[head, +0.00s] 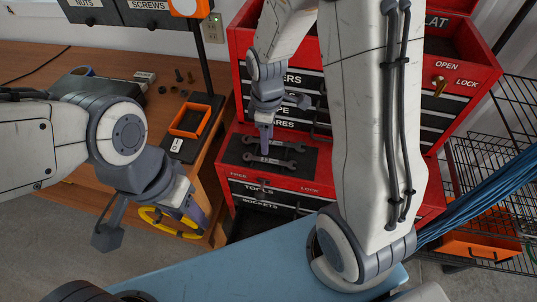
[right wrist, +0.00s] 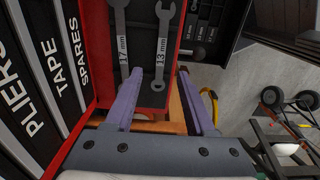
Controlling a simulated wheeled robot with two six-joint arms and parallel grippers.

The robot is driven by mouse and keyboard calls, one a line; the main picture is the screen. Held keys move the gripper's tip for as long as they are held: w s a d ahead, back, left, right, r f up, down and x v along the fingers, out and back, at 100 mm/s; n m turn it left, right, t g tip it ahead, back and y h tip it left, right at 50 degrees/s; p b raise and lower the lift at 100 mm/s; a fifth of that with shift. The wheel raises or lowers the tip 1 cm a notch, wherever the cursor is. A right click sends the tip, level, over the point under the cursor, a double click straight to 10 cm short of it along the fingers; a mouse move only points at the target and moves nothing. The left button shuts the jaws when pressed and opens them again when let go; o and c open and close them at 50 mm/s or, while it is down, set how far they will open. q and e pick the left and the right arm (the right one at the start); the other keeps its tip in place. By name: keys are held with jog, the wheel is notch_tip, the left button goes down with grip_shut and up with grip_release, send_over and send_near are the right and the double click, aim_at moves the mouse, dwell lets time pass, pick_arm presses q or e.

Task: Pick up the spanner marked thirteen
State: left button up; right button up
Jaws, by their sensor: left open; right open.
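Two grey spanners lie side by side on a black mat on the ledge of the red tool chest (head: 310,186). In the right wrist view the spanner marked 13 mm (right wrist: 162,45) is on the right and the one marked 17 mm (right wrist: 121,35) on the left. In the head view the thirteen is the nearer one (head: 268,160), the seventeen the farther one (head: 285,145). My right gripper (right wrist: 160,76) is open above the mat, pointing down. The thirteen's ring end appears between its fingers in the wrist view; contact cannot be told. My left gripper (head: 150,226) is open and empty, low beside the workbench.
The chest's labelled upper drawers rise close behind the spanners. The wooden workbench (head: 60,55) at left holds an orange frame (head: 190,120) and several small dark parts. A yellow ring (head: 165,225) is by my left gripper. A wire rack (head: 490,165) stands at right.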

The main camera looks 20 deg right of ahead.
aim_at(267, 160)
notch_tip(267, 160, down, 7)
jog(key=shift+f+p, duration=0.2)
jog(key=shift+p, duration=0.45)
grip_shut()
